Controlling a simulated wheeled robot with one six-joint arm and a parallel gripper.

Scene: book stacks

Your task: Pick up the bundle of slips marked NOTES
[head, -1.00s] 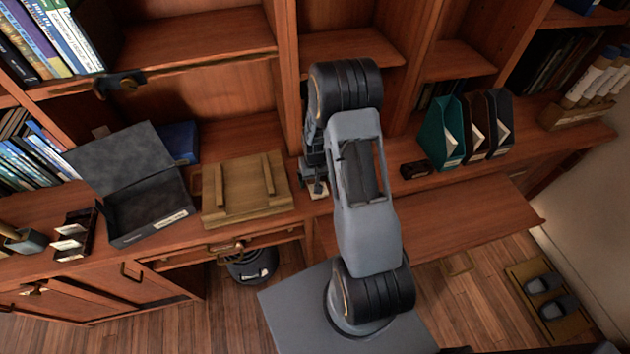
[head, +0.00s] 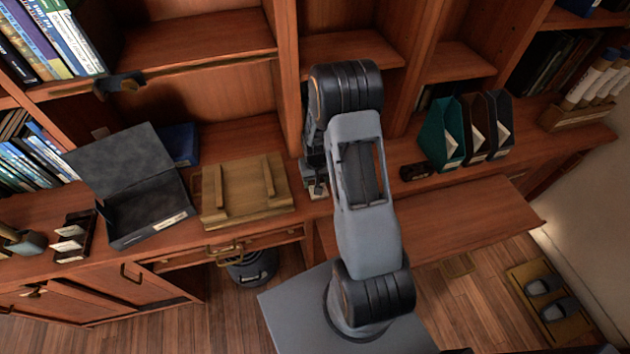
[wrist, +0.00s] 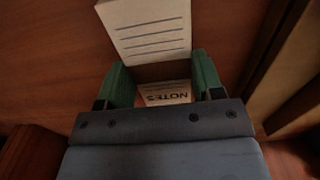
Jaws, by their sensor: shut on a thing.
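The bundle of slips (wrist: 150,30) shows in the wrist view as a white ruled block with a brown band. Its label reads NOTES, upside down in that view. My gripper (wrist: 160,68) has its two green fingers on either side of the bundle and is shut on it. In the head view my gripper (head: 317,186) is partly hidden by my arm, close to the counter beside the wooden stand. The bundle is mostly hidden there, and I cannot tell whether it is clear of the counter.
A wooden stand (head: 240,205) and an open dark box (head: 145,215) lie left of my gripper. A small dark object (head: 415,171) and upright file holders (head: 441,135) stand to the right. Shelf uprights rise just behind. The lower board (head: 460,220) at right is bare.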

